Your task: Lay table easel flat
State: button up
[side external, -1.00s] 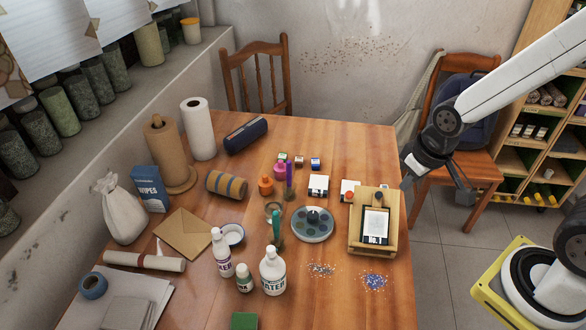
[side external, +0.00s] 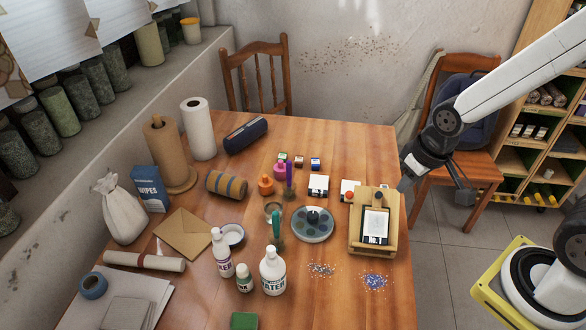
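The wooden table easel (side external: 388,246) stands near the right edge of the table, with its panel tilted up. A dark-framed white card marked "NO. 1" (side external: 376,226) rests on its front. An orange-red round piece shows at the easel's upper left. My gripper (side external: 408,184) is at the table's right edge, above and to the right of the easel and apart from it. The fingers are small and partly hidden by the wrist, so I cannot tell whether they are open or shut. I see nothing held in them.
A round palette (side external: 313,224) sits left of the easel. Glitter spills (side external: 374,282) lie in front of it. Small paint pots and white cards (side external: 318,186) stand behind the palette. Bottles (side external: 272,270) stand at the front middle. A chair (side external: 470,150) stands beyond the table's right edge.

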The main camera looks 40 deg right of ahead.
jog(key=o, duration=0.3)
jog(key=shift+w, duration=0.15)
jog(key=shift+o, duration=0.6)
jog(key=shift+w+f, duration=0.1)
jog(key=shift+w, duration=0.15)
jog(key=g, duration=0.3)
send_over(350, 192)
notch_tip(350, 192, down, 6)
jog(key=shift+f, duration=0.1)
jog(key=shift+f, duration=3.85)
grip_shut()
